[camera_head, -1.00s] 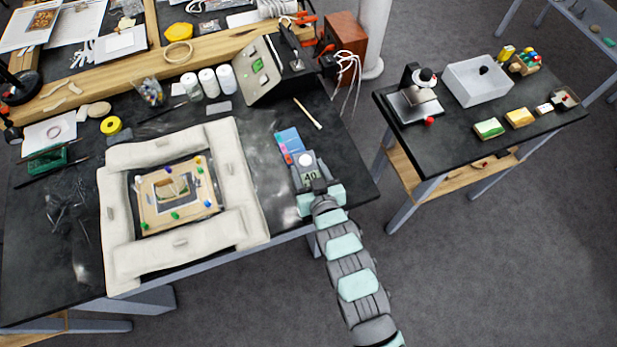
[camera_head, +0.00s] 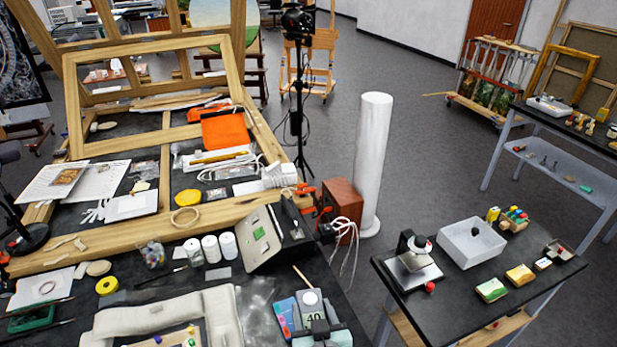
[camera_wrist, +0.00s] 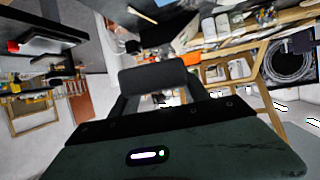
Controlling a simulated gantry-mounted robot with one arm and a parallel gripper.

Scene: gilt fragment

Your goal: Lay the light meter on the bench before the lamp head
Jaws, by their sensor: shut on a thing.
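The light meter (camera_head: 311,298), a small grey device with a white dome and a display reading "40", is at the bottom middle of the head view, over the bench's front right part. My gripper (camera_head: 318,328) is shut on it from the near side; the fingers are mostly hidden. I cannot tell whether the meter touches the bench (camera_head: 262,300). A black lamp head (camera_head: 298,20) tops a stand behind the bench, far from my gripper. In the wrist view a dark body fills the bottom, and I cannot make out the meter there.
A coloured card (camera_head: 281,316) lies left of the meter. A tilted box with a green screen (camera_head: 262,236) and white jars (camera_head: 210,249) stand behind it. A cream padded frame (camera_head: 165,308) lies left. A side table (camera_head: 405,305) stands right, across a gap.

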